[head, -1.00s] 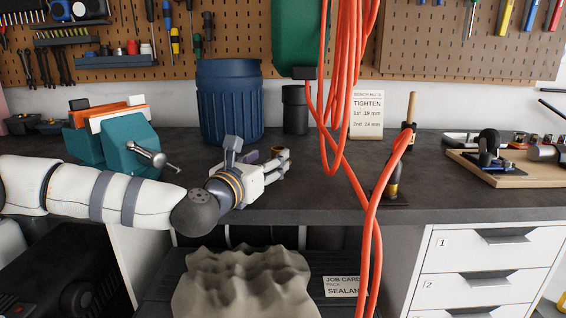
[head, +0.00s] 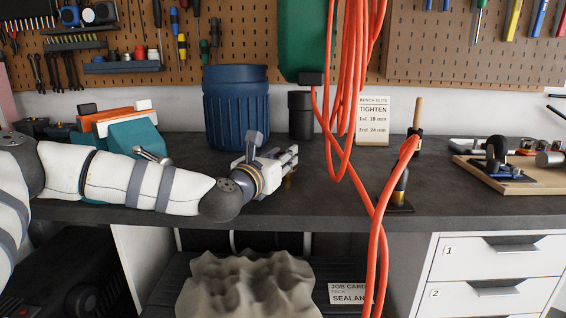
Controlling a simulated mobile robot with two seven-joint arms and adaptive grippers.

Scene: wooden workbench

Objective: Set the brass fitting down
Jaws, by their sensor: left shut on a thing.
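My left gripper (head: 290,158) reaches in from the left, over the dark workbench top (head: 330,200), between the blue ribbed bin and the orange cables. It is shut on the brass fitting (head: 289,176). Only a small brass-coloured part shows beneath the fingers; the rest is hidden by the gripper. I cannot tell whether the fitting touches the bench. My right gripper is not in view.
A blue bin (head: 238,110) and a black canister (head: 301,115) stand behind the gripper. Orange cables (head: 340,150) hang to its right. A teal vise (head: 135,136) is behind my arm. A wooden board (head: 505,180) with parts lies far right.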

